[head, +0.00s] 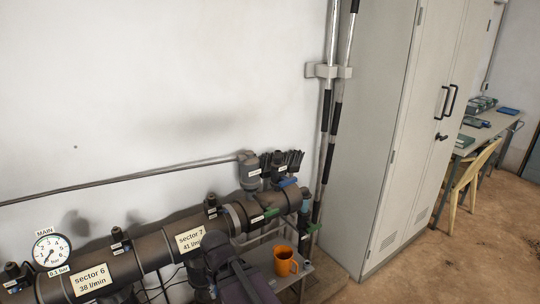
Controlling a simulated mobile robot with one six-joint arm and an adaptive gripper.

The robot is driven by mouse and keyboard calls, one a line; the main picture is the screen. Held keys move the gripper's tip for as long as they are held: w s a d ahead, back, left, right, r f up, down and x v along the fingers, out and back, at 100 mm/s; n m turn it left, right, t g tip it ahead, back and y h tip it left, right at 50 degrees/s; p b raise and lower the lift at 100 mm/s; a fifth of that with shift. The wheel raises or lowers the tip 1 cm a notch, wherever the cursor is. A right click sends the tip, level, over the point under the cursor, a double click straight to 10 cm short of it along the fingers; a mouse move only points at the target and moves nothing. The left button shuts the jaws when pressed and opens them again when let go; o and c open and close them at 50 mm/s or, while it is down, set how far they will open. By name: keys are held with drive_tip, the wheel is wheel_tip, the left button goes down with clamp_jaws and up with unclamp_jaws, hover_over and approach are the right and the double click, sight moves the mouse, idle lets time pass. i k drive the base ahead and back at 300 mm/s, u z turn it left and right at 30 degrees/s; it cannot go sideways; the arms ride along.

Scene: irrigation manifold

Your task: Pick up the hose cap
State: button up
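I cannot pick out a hose cap for certain in the head view. A small blue-grey fitting (305,199) stands at the right end of the dark manifold pipe (150,250), but it is too small to tell what it is. My gripper's fingertips are not to be made out. A dark shape with a purple-grey panel rises from the bottom edge in front of the pipe, and I cannot tell what it is.
A pressure gauge (52,251) and black valves line the pipe. A tall pale cabinet (385,140) stands to the right. Brown floor (425,265) is open in front of it.

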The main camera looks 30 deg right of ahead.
sight(272, 284)
drive_tip(key=z, duration=0.7)
